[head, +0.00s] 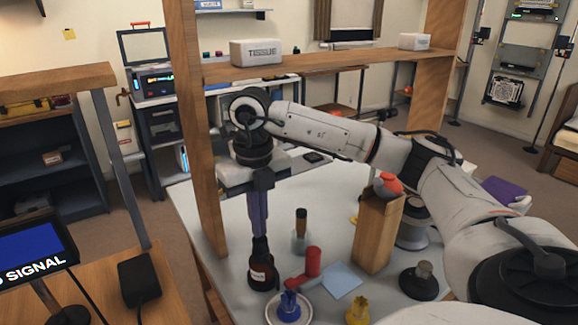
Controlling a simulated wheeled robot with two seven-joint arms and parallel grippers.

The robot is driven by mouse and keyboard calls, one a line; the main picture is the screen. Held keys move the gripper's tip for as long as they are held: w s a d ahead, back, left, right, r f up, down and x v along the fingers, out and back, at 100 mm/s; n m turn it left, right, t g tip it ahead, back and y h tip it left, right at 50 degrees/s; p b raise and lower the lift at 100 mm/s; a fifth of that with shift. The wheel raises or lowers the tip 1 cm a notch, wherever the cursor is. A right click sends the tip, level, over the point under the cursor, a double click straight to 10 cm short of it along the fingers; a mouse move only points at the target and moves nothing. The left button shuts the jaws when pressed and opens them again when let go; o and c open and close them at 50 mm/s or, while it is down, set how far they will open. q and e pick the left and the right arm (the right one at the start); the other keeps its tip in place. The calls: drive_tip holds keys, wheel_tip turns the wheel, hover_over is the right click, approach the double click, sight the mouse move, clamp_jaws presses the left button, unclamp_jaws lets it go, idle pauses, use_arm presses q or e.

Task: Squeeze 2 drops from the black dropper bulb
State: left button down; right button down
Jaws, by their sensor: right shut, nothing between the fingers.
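A dark brown bottle (262,274) with a pale label stands upright on the grey table. Its black dropper bulb (261,246) points up from the neck. My right gripper (259,231) points straight down, with its long fingers shut and empty. Its tips are right above the bulb in the picture; I cannot tell whether they touch it. No drop shows. My left gripper is not in view.
Close to the bottle are a red cylinder (313,262), a blue square (342,280), a white dish (272,313) with a blue piece, and a small dark-topped vial (301,222). A wooden post (188,130) rises left.

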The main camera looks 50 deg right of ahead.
drive_tip(key=shift+f, duration=0.1)
idle(0.6)
drive_tip(key=shift+f+b, duration=0.8)
drive_tip(key=shift+f, duration=0.35)
drive_tip(key=shift+r, duration=0.25)
drive_tip(key=shift+r+p, duration=1)
drive_tip(key=shift+p, duration=0.05)
drive_tip(key=shift+f, duration=0.25)
